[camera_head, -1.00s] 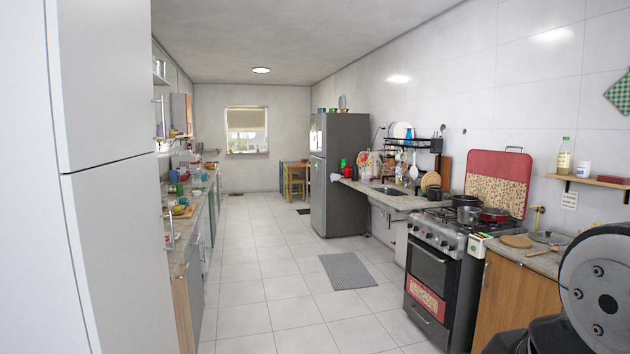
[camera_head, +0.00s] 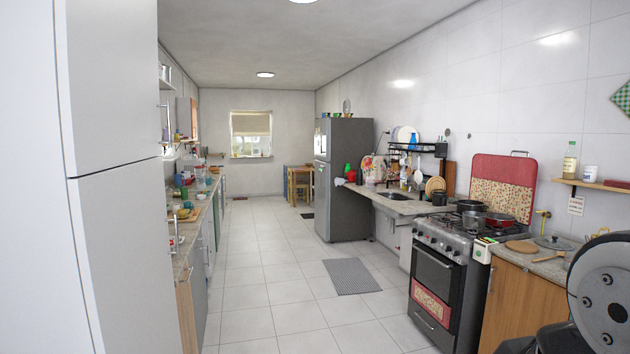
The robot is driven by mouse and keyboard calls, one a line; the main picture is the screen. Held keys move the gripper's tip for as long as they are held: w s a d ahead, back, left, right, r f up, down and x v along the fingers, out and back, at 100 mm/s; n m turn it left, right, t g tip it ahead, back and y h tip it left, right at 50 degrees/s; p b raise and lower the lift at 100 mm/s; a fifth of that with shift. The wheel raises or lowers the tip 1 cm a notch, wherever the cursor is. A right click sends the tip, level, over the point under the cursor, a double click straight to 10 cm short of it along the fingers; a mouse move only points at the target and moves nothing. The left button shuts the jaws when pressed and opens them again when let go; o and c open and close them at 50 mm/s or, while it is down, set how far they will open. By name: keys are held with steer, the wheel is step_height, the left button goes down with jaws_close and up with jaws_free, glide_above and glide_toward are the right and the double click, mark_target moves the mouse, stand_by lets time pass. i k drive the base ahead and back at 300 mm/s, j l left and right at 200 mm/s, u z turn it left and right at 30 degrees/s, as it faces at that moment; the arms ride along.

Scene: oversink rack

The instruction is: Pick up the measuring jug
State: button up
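I cannot make out a measuring jug for certain; the small items on the counters are too far and too small to tell. The black over-sink rack (camera_head: 427,148) stands above the sink (camera_head: 394,196) on the right, with plates and hanging utensils. My gripper is not in view; only part of my arm shows at the lower right edge.
The stove (camera_head: 432,284) with pots and a wooden cabinet (camera_head: 506,312) line the right side. A grey fridge (camera_head: 344,185) stands farther back. A tall white cabinet (camera_head: 115,230) fills the left. A cluttered counter (camera_head: 187,225) runs behind it. The tiled floor between is clear, with a grey mat (camera_head: 350,276).

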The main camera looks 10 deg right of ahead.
mark_target(370, 180)
steer(key=i, duration=7.4)
steer(key=i+j, duration=0.1)
steer(key=i, duration=0.3)
steer(key=i+j+z, duration=0.1)
steer(key=i, duration=0.35)
steer(key=i+j, duration=0.15)
steer(key=i, duration=0.25)
steer(key=i+j+z, duration=0.1)
steer(key=i, duration=0.3)
steer(key=i+j+z, duration=0.2)
steer(key=i+z, duration=0.25)
steer(key=i+j+z, duration=0.8)
steer(key=z, duration=0.15)
